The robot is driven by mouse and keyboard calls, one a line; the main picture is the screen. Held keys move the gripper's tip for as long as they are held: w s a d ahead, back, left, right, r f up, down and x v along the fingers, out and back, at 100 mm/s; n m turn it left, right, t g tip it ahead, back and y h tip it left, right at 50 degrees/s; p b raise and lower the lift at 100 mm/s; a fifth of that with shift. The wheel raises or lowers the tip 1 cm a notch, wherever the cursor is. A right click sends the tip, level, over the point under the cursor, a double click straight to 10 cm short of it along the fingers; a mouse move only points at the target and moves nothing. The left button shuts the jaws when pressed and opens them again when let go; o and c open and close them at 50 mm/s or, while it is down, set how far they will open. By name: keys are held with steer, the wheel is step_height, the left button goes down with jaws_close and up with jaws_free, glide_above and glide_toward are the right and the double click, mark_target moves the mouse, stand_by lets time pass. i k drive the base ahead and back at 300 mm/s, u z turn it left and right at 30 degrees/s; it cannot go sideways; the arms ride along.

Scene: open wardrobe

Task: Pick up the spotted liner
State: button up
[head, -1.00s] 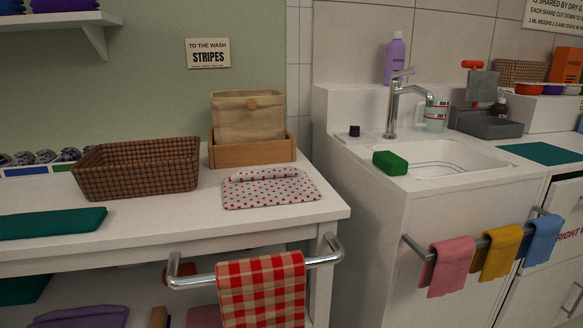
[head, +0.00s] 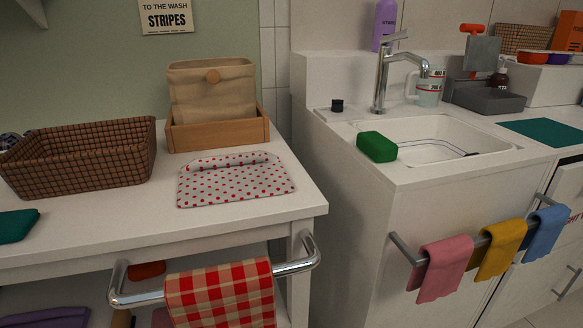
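The spotted liner (head: 236,184) is pale grey-white with red dots. It lies flat on the white table top (head: 110,226), near the right end, with its far edge folded or rolled over. It is in front of a wooden box holding a beige cloth bag, and to the right of the woven basket. Nothing covers it. My gripper is not in view.
The wooden box (head: 220,136) and brown basket (head: 85,162) stand behind and left of the liner. A metal rail (head: 296,266) with a red checked towel (head: 222,296) juts from the table front. A sink counter with a green sponge (head: 377,146) stands right, across a gap.

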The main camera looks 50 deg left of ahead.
mark_target(234, 177)
steer(key=z, duration=0.05)
steer(key=i, duration=0.5)
steer(key=u, duration=2.25)
